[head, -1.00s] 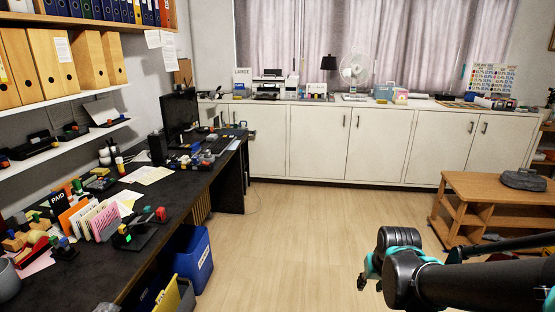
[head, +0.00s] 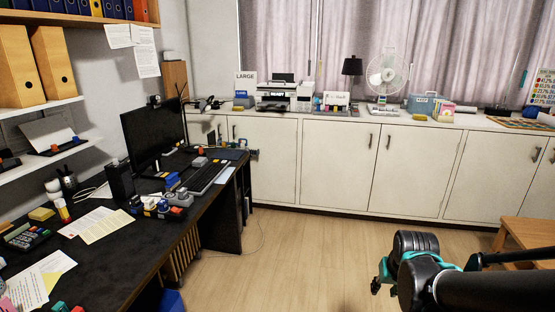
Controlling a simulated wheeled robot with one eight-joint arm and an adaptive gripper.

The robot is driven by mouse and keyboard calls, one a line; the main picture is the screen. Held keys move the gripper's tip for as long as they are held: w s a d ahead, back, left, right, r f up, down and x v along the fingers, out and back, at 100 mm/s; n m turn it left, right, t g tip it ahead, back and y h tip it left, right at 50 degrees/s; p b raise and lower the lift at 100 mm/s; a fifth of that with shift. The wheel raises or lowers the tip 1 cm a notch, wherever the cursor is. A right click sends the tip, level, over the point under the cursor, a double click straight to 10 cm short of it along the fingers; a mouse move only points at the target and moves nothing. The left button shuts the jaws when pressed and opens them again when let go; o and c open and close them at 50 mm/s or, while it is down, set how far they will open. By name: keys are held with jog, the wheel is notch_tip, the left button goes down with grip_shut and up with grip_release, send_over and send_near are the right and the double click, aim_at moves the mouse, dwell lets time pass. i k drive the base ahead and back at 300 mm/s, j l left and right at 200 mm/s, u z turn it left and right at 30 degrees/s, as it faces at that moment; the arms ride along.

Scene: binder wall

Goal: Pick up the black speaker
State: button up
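A black upright box that looks like the speaker (head: 120,180) stands on the dark desk (head: 110,258), just left of the black monitor (head: 153,135). My gripper (head: 377,287) is at the lower right, over the floor, well to the right of the desk and apart from the speaker. Its teal and black fingers are small and partly hidden behind the arm's wrist. I cannot tell whether they are open or shut, and I see nothing held in them.
A keyboard (head: 208,178), stamps and papers (head: 100,224) crowd the desk around the speaker. White cabinets (head: 330,165) run along the back wall, with a printer (head: 275,95) and a fan (head: 386,75) on top. A wooden table (head: 525,235) is at right. The floor between is clear.

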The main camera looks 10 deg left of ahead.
aim_at(119, 176)
jog(key=i+u, duration=0.5)
jog(key=i+l+u, duration=0.3)
jog(key=u, duration=0.15)
jog(key=i+l+u, duration=0.5)
jog(key=j, duration=0.1)
